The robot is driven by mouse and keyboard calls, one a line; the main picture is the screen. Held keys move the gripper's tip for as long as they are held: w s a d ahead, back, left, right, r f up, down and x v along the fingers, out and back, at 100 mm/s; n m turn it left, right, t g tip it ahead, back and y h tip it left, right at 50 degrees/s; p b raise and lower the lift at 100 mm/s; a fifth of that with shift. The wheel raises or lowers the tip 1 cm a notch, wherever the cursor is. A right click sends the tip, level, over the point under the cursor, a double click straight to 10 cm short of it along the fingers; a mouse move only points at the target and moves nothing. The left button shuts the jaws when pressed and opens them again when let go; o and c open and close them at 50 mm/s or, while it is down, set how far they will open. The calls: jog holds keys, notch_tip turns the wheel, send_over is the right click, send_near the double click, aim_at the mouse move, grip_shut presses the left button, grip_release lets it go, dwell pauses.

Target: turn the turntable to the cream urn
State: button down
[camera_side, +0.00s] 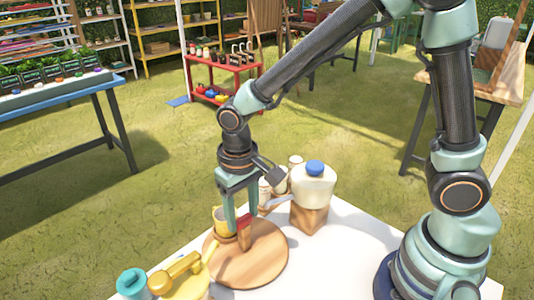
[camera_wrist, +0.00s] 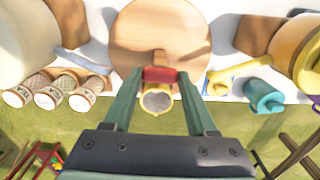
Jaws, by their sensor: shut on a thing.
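The turntable (camera_side: 255,268) is a round wooden disc on the white table; it fills the top middle of the wrist view (camera_wrist: 150,25). My gripper (camera_side: 238,228) reaches down over it, shut on a red-topped handle (camera_side: 244,222) that stands up from the disc. The red top shows between my fingertips in the wrist view (camera_wrist: 160,75). A small yellow cup (camera_side: 218,214) is beside the handle, near the disc's far edge. The cream urn (camera_side: 314,184), with a blue knob and wooden base, stands right of the disc; its blue-grey spout points toward it.
A yellow urn (camera_side: 180,284) and a teal jar (camera_side: 132,283) stand at the table's near left. Three small patterned jars (camera_wrist: 55,93) stand beside the cream urn. White table (camera_side: 345,255) is clear between the turntable and my base.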

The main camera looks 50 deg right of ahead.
jog(key=shift+m, duration=4.4)
jog(key=shift+r+m, duration=0.1)
jog(key=shift+m, duration=3.9)
jog(key=shift+d+m, duration=0.1)
jog(key=shift+m, duration=0.4)
jog(key=shift+c, duration=1)
grip_release()
